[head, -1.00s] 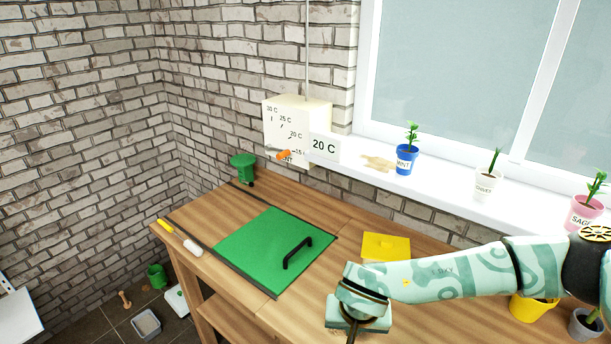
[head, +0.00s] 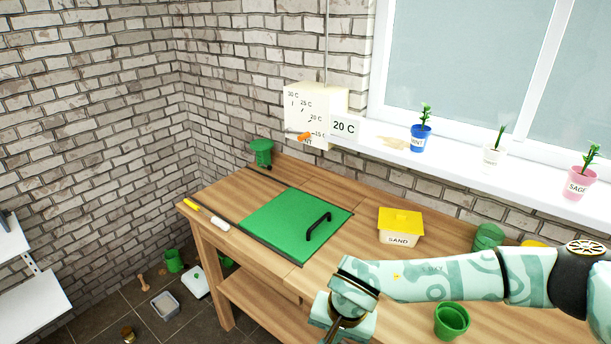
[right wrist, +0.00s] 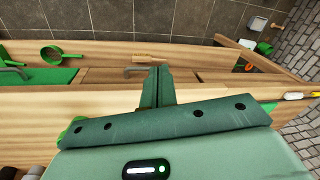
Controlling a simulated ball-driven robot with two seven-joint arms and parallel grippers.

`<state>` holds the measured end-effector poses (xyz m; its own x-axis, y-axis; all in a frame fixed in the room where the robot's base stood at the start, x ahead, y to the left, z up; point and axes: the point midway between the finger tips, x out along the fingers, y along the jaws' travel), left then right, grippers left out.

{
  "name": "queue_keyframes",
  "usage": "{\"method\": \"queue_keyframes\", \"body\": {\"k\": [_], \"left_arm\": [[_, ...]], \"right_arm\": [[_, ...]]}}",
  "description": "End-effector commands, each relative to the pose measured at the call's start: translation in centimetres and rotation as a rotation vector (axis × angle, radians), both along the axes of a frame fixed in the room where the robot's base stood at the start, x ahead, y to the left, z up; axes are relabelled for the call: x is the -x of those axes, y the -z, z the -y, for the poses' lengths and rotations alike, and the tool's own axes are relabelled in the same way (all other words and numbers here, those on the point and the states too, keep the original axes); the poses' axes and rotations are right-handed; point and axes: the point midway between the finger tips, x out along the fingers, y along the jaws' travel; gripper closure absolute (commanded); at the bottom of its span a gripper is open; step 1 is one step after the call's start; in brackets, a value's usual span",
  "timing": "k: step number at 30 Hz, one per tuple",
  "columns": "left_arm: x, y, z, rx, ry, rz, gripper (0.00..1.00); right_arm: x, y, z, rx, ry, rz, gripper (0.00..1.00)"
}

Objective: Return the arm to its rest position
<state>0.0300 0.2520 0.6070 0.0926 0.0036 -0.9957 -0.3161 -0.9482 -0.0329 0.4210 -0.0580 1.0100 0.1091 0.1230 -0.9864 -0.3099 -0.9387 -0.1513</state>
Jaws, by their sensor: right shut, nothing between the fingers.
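My right arm (head: 440,279), pale green with a darker pattern, comes in from the right of the head view over the wooden workbench (head: 235,190). Its gripper (head: 335,333) points down near the front edge of the bench, partly cut off by the frame's bottom. In the right wrist view the two green fingers (right wrist: 157,86) are together with nothing between them, above or beside the bench's wooden edge. My left gripper is not in view.
A green panel with a black handle (head: 318,227) lies on the bench. A sand box (head: 400,228) with a yellow lid stands behind my arm. A green pot (head: 452,321) is close in front of it. Potted plants, including mint (head: 421,139), line the sill.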

Motion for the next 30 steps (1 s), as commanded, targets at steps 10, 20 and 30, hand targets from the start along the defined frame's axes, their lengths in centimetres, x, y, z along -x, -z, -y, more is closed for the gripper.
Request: {"method": "queue_keyframes", "body": {"k": [10,20,30], "left_arm": [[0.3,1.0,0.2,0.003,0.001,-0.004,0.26],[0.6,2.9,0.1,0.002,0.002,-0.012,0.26],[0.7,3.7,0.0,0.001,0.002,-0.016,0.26]], "right_arm": [[3.2,2.4,-9.3,-0.452,0.538,-0.468,1.00],[-3.6,11.7,-8.4,-1.100,2.190,-1.648,1.00],[4.0,30.1,6.0,0.608,-1.689,1.035,1.00]]}}
